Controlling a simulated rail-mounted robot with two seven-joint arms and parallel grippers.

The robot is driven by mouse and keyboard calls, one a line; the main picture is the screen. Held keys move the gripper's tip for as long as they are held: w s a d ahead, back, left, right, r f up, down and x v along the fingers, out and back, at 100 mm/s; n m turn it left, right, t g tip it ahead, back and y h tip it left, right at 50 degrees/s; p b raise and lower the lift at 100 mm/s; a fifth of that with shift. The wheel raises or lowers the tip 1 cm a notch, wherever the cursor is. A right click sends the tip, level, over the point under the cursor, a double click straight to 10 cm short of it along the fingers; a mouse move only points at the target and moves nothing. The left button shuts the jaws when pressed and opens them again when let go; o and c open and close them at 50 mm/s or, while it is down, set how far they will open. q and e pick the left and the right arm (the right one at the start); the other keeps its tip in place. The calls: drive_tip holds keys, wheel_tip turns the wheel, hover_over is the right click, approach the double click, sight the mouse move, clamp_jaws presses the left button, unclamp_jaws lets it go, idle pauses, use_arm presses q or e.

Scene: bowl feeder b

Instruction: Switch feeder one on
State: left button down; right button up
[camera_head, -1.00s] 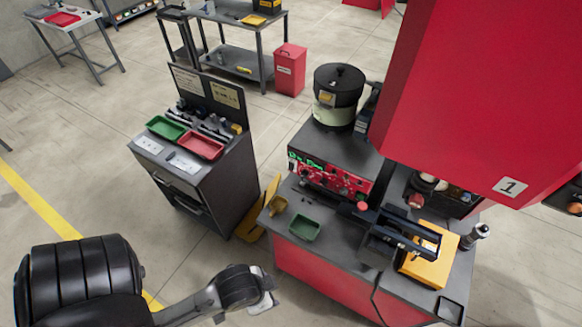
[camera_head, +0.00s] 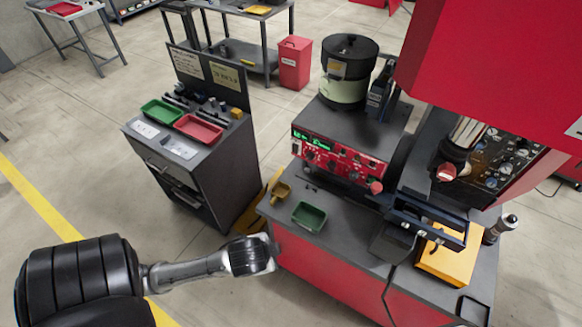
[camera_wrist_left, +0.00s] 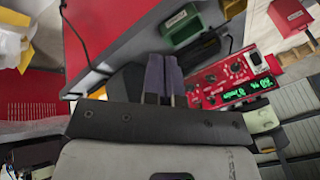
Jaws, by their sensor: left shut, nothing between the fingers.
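A red control panel (camera_head: 340,158) with a lit green display, knobs and switches is on the front of the feeder unit. The feeder's dark-lidded bowl (camera_head: 348,72) stands on top behind it. A red round knob (camera_head: 376,187) is at the panel's right end. My left gripper is at the end of my arm near the bench's front left corner, its fingers not clear in the head view. In the left wrist view its dark fingers (camera_wrist_left: 164,78) are shut and empty, with the panel (camera_wrist_left: 232,85) beyond them on the right. My right gripper is not in view.
A large red housing (camera_head: 490,60) overhangs the right. A cabinet (camera_head: 195,170) with trays stands left.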

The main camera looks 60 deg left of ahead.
sight(294, 152)
use_arm(q)
drive_tip(key=w+a+f+m+t+y+b, duration=0.15)
drive_tip(key=w+a+f+y+b, duration=0.25)
drive_tip(key=a, duration=0.6)
drive_tip(key=w+a+f+m+y+b, duration=0.2)
drive_tip(key=w+a+f+y+b, duration=0.15)
drive_tip(key=a, duration=0.65)
drive_tip(key=w+a+r+m+t+y, duration=0.2)
drive_tip(key=w+a+m+t, duration=0.2)
drive_tip(key=a+m, duration=0.4)
drive_tip(key=w+m+t+h, duration=0.1)
drive_tip(key=m, duration=0.4)
drive_tip(key=w+d+m+t+h, duration=0.1)
drive_tip(key=m+t+h, duration=0.1)
drive_tip(key=m, duration=0.3)
drive_tip(key=w+f+m+t+h, duration=0.1)
drive_tip(key=w+m+h, duration=0.1)
drive_tip(key=m, duration=0.3)
drive_tip(key=shift+d+f+t, duration=0.1)
drive_tip(key=shift+d+t, duration=0.25)
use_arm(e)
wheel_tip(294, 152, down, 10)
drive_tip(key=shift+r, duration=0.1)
